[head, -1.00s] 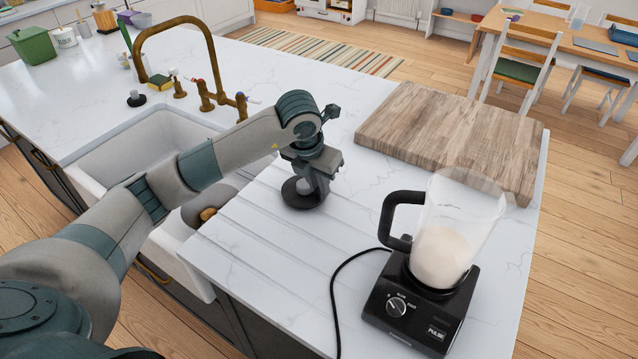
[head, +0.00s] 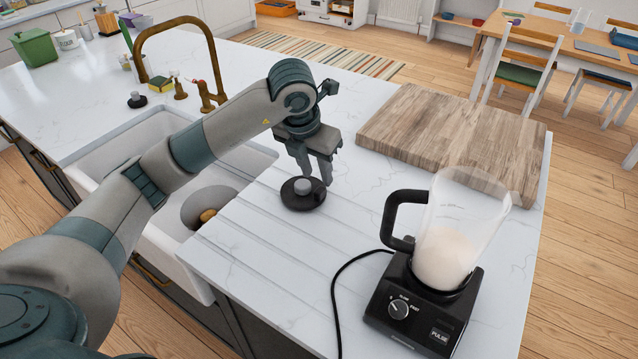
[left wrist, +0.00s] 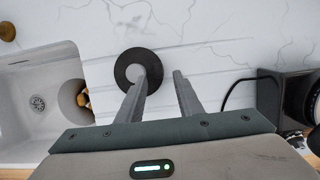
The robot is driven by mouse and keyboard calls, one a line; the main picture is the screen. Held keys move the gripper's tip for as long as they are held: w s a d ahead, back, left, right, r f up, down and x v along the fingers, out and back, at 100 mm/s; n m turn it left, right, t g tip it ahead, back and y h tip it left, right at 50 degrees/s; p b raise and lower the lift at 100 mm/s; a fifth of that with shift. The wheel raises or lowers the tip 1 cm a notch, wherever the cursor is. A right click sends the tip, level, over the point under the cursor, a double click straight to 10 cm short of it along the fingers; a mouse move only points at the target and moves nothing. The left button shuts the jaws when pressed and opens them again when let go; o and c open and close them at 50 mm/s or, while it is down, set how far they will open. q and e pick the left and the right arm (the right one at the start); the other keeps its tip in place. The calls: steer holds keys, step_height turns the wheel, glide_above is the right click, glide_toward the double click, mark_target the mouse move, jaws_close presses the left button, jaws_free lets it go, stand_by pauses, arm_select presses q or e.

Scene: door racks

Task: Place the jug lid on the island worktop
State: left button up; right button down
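The jug lid (head: 290,197), a black disc with a grey knob, lies flat on the grooved part of the pale island worktop (head: 262,262), right of the sink. In the left wrist view the lid (left wrist: 124,71) is left of centre, its knob partly hidden by one finger. My left gripper (head: 316,172) is open, just above and behind the lid. Its fingers (left wrist: 161,84) are apart in the left wrist view with nothing between them. The blender jug (head: 462,222) stands lidless on its black base, pale contents inside. My right gripper is out of view.
A wooden board (head: 455,140) lies behind the jug. The sink (head: 165,150) and brass tap (head: 180,55) are on the left. A black cable (head: 340,290) runs from the blender base across the worktop.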

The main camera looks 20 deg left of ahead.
arm_select(q)
steer(key=v, duration=0.6)
steer(key=shift+b, duration=0.45)
steer(key=shift+r, duration=0.1)
